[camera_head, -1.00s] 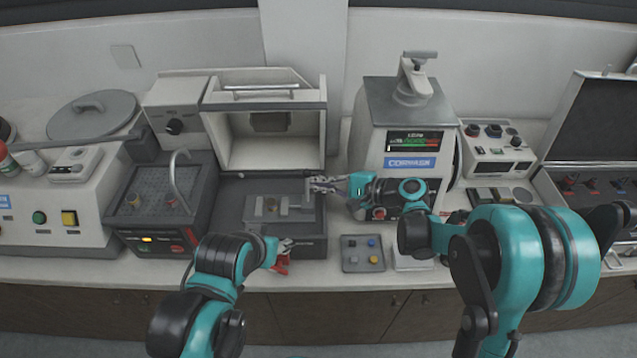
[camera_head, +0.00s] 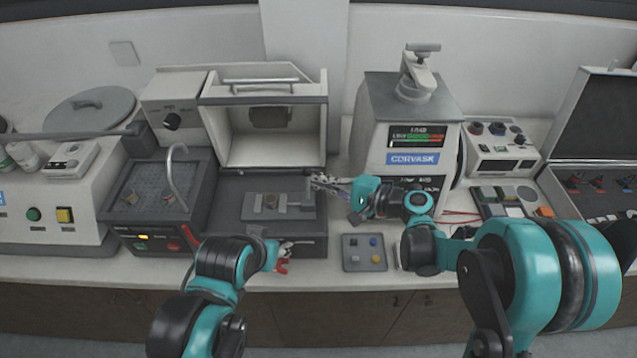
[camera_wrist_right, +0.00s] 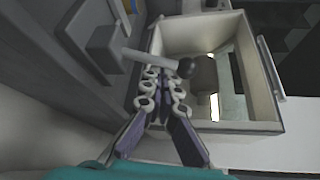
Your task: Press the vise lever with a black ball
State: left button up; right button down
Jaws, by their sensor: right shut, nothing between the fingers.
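The vise (camera_head: 268,208) sits on a dark machine base in the head view. Its grey lever (camera_wrist_right: 150,59) and black ball (camera_wrist_right: 186,68) show in the right wrist view. My right gripper (camera_head: 318,179) is at the vise's right side. In the right wrist view its closed fingertips (camera_wrist_right: 163,74) are next to the lever, close to the ball, with nothing between them. I cannot tell whether they touch the lever. My left gripper (camera_head: 284,262) is low in front of the machine's front edge; its jaw state is unclear.
An open pale chamber (camera_head: 268,140) stands behind the vise. A small button tray (camera_head: 364,252) lies to the right front. A CORVASK machine (camera_head: 408,125) stands right of the vise, and a dark bath unit (camera_head: 155,205) stands left.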

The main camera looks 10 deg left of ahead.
pick_arm(q)
notch_tip(320, 180, down, 2)
jog(key=shift+f+b, duration=0.1)
jog(key=shift+b, duration=0.75)
pick_arm(e)
jog(key=shift+s+d+r+n+t+y, duration=0.15)
jog(key=shift+s+n+t+y, duration=0.15)
jog(key=shift+s+n+y, duration=0.5)
pick_arm(q)
jog(key=shift+f+b, duration=0.35)
jog(key=shift+b, duration=0.05)
pick_arm(e)
jog(key=shift+s+d+h, duration=0.15)
jog(key=shift+s+h, duration=0.15)
jog(key=shift+s, duration=0.3)
pick_arm(q)
jog(key=shift+f+b, duration=0.4)
pick_arm(e)
jog(key=shift+s+d, duration=0.1)
jog(key=shift+s, duration=0.6)
pick_arm(q)
jog(key=shift+w+f, duration=0.1)
jog(key=shift+f, duration=0.1)
pick_arm(e)
jog(key=shift+s+f, duration=0.3)
jog(key=shift+f, duration=0.05)
